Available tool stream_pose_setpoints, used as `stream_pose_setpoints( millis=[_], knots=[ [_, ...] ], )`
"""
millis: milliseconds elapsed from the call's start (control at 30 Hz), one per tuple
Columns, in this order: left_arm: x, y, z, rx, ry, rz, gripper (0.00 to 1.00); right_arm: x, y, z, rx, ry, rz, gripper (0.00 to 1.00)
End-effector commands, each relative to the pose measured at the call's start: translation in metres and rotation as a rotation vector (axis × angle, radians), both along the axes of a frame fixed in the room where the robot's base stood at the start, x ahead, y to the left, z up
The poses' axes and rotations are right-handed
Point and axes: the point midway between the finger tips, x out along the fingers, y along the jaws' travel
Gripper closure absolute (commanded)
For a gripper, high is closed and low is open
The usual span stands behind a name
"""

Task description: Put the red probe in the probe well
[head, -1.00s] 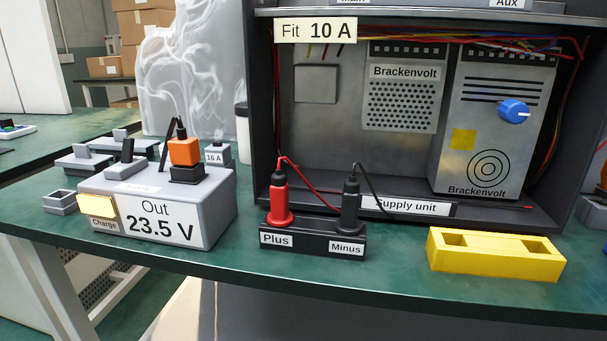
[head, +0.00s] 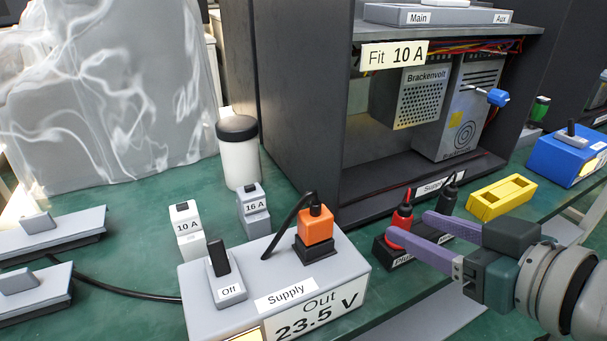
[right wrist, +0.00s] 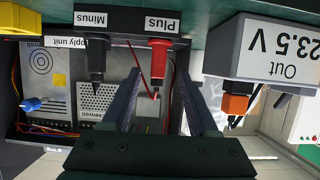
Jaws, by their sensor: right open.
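The red probe (head: 402,218) stands upright in the Plus socket of the black socket block (head: 392,257). A black probe (head: 449,198) stands in the Minus socket beside it. My right gripper (head: 408,224) is open, its two purple fingers reaching to either side of the red probe. In the upside-down right wrist view, the red probe (right wrist: 160,55) shows between the open fingertips; I cannot tell if they touch it. A yellow block (head: 510,202) with two recesses, likely the probe well, lies right of the sockets. My left gripper is not in view.
The grey supply box (head: 345,288) with an orange plug (head: 316,226) stands left of the sockets. The dark cabinet (head: 300,100) rises behind. A blue box (head: 560,160) is at the far right. Thin leads run from the probes.

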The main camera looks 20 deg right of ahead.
Motion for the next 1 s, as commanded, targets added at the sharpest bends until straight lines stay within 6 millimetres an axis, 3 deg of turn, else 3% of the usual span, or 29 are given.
stream_pose_setpoints(
  millis=[533,867,1000],
  knots=[
    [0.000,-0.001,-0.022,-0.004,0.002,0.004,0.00,0.061,0.003,-0.023,0.000,0.000,0.000,0.40],
    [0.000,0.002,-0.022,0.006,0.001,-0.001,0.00,0.067,0.003,-0.024,0.000,0.003,0.000,0.40],
    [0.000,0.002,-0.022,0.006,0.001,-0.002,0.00,0.067,0.003,-0.024,0.000,0.003,0.000,0.55]
  ],
)
